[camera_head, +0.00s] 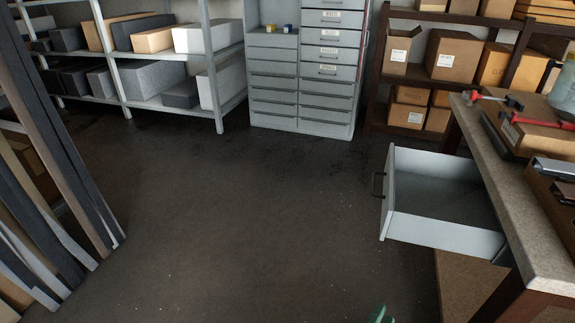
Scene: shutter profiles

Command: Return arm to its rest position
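Only a small green and pale tip shows at the bottom edge, right of centre; it appears to be part of my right gripper (381,315). The rest of that gripper and its arm are cut off below the picture, so I cannot tell whether it is open or holds anything. The tip is over the dark floor, below and apart from the open drawer. My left gripper and arm are not in view.
An open, seemingly empty grey drawer (445,236) juts left from the workbench (535,245) at right. Long profiles (60,150) lean at left. Box-filled shelving (218,115) and a grey drawer cabinet (300,122) stand at the back. The middle floor (230,220) is clear.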

